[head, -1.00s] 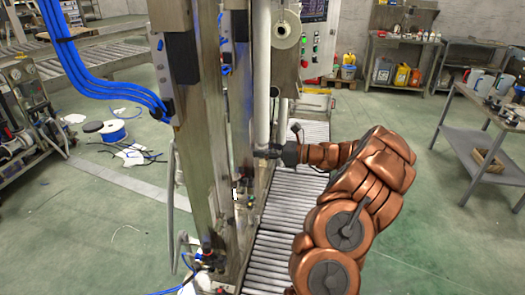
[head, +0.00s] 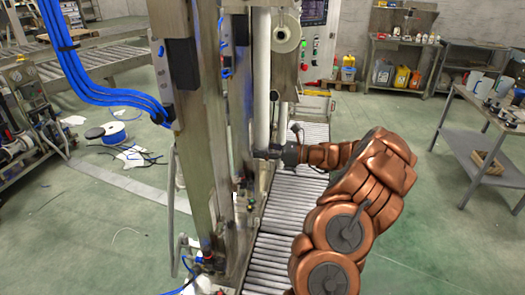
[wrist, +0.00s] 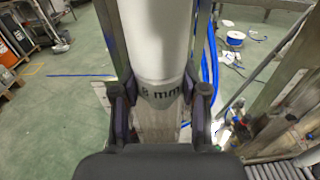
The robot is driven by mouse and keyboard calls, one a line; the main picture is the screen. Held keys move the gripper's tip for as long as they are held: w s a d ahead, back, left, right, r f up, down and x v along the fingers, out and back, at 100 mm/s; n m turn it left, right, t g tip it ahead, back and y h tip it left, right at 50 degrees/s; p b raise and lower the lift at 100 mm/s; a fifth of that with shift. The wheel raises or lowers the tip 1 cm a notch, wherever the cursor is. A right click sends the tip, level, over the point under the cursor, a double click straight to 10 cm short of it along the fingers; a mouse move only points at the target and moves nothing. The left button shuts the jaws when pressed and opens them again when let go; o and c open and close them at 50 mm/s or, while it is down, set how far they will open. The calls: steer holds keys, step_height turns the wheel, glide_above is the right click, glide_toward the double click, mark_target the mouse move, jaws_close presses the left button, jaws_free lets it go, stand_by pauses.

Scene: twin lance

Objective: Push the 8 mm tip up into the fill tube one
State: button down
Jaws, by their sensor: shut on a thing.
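My gripper (wrist: 163,110) is shut on the 8 mm tip (wrist: 162,93), whose grey band with the "8 mm" marking shows between the fingers in the wrist view. A thick white tube (wrist: 150,35) stands directly above the band, in line with it. I cannot tell whether the tip is seated in the tube or only touching it. In the head view my gripper (head: 266,154) is at the lower part of an upright white tube (head: 261,80), beside the steel frame. The tip is too small to make out there.
A steel frame post (head: 190,150) stands close left of my gripper. A roller conveyor (head: 290,205) runs below. Blue hoses (head: 85,75) hang at upper left. A workbench (head: 480,130) stands at right, with free green floor between.

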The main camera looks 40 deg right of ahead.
steer(key=c, duration=0.5)
jaws_free()
steer(key=shift+r, duration=0.1)
steer(key=shift+d, duration=0.1)
steer(key=v, duration=1.1)
steer(key=shift+s+d, duration=0.2)
steer(key=shift+s, duration=0.2)
